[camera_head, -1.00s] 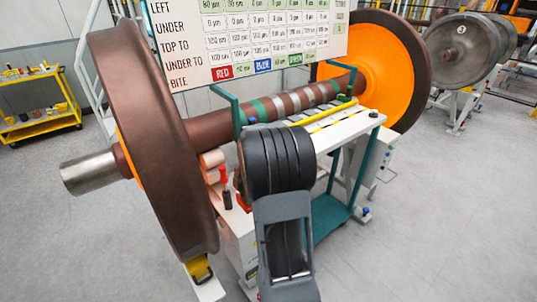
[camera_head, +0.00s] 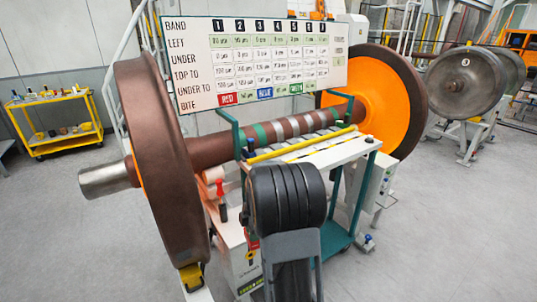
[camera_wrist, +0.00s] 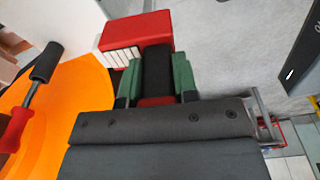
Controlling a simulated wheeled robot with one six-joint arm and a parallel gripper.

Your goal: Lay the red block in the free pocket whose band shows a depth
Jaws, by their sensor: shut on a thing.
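In the wrist view my gripper (camera_wrist: 157,78) shows green-and-dark fingers on either side of a dark bar. It is shut on the red block (camera_wrist: 140,30), whose red top and white ribbed side show beyond the fingers. In the head view the gripper and block are hidden behind my dark arm. The pockets cannot be made out clearly on the white bench top (camera_head: 335,152).
A yellow bar (camera_head: 300,144) lies along the bench between teal uprights. A large brown wheel (camera_head: 160,160) stands left, an orange-faced wheel (camera_head: 360,85) right. A red-handled tool (camera_head: 220,193) stands at the bench's near left. A yellow cart (camera_head: 55,122) is far left. Open floor lies right.

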